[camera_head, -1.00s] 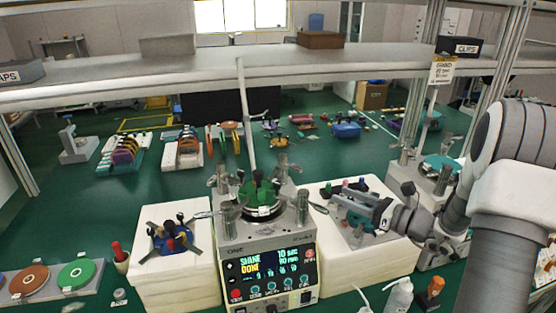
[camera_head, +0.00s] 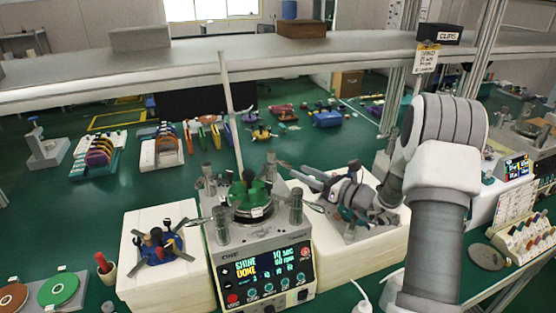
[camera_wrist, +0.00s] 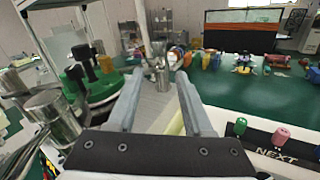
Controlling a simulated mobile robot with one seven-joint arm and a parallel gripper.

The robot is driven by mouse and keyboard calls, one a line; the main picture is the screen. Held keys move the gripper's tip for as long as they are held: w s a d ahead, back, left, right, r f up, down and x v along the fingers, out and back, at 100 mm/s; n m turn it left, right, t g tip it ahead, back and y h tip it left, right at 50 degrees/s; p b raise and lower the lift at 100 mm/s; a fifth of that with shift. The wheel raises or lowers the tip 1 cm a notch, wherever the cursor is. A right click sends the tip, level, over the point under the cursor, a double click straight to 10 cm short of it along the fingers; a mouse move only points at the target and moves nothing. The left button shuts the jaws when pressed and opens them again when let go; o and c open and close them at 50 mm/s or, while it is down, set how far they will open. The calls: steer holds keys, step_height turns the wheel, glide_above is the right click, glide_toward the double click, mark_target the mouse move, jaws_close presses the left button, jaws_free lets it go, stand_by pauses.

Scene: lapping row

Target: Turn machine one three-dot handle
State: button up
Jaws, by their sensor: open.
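Machine one (camera_head: 262,240) stands in the middle of the head view, with a lit panel reading SHINE DONE. Its green disc (camera_head: 248,198) carries dark knobs; the disc also shows at the left of the wrist view (camera_wrist: 100,88). Metal posts stand around the disc, among them a front-left one (camera_head: 222,226) and a front-right one (camera_head: 296,206). Short levers stick out beside them. Dot marks are too small to make out. My gripper (camera_head: 296,182) is open and empty just right of the machine, apart from it. Its two fingers (camera_wrist: 160,80) point forward in the wrist view.
White blocks flank the machine; the left one (camera_head: 135,275) bears a blue spider-like fixture (camera_head: 157,243). A pale upright rod (camera_head: 231,120) rises behind the disc. A grey shelf (camera_head: 350,53) crosses above. A white NEXT box (camera_wrist: 265,145) with coloured pegs lies right of my gripper.

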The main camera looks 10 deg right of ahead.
mark_target(282, 163)
steer(key=p+x, duration=0.1)
steer(key=x, duration=0.8)
steer(key=shift+w+a, duration=0.2)
jaws_close()
stand_by(1.0)
